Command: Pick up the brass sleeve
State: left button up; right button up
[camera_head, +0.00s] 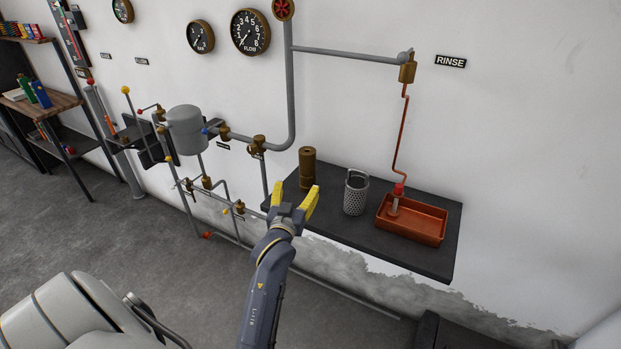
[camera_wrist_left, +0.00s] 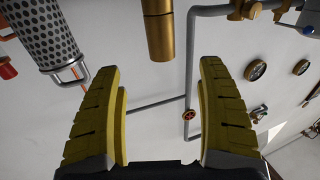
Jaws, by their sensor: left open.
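The brass sleeve (camera_head: 307,168) is an upright brass-brown cylinder on the left part of the dark shelf (camera_head: 340,236) against the wall. My left gripper (camera_head: 295,194) is open and empty, its yellow fingers pointing toward the sleeve from the front. In the left wrist view the sleeve (camera_wrist_left: 158,32) hangs in at the top, upside down. It is centred between the spread fingers of the gripper (camera_wrist_left: 159,70) but beyond their tips, with neither finger touching it. My right gripper is not in view.
A perforated metal basket (camera_head: 355,192) with a handle stands right of the sleeve. A red-orange tray (camera_head: 412,220) sits further right, under a copper rinse pipe (camera_head: 402,130). Grey pipes with brass valves (camera_head: 257,146) run up the wall left of the shelf.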

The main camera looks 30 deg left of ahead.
aim_at(306, 165)
pick_arm(q)
jog(key=x, duration=1.6)
grip_shut()
jog(key=shift+r, duration=0.15)
dwell(0.4)
